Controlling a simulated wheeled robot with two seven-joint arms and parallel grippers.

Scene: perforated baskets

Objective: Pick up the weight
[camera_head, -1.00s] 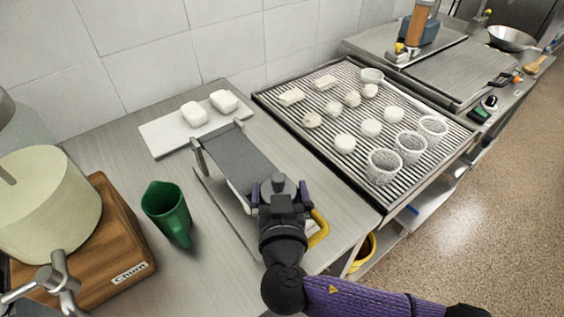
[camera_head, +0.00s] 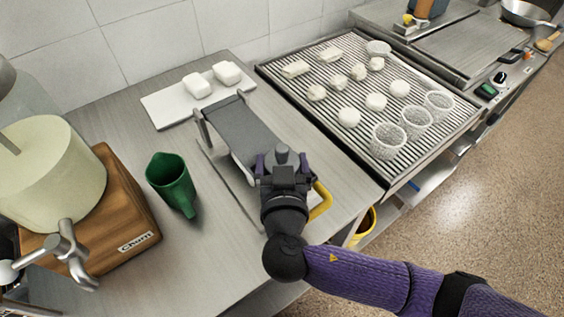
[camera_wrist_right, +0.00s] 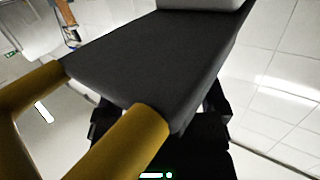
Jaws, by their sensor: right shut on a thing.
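The weight is not clearly labelled. The right wrist view shows the dark slab (camera_wrist_right: 150,55) large between the black fingers (camera_wrist_right: 160,110), with the yellow handle (camera_wrist_right: 130,140) close in front. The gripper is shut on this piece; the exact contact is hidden. My left gripper is not in view.
A green jug (camera_head: 170,182) and a churn on a wooden base (camera_head: 120,220) stand left. A white board (camera_head: 160,113) with two white blocks lies behind. A ribbed drain table (camera_head: 330,110) to the right holds perforated baskets (camera_head: 389,140) and several white lumps.

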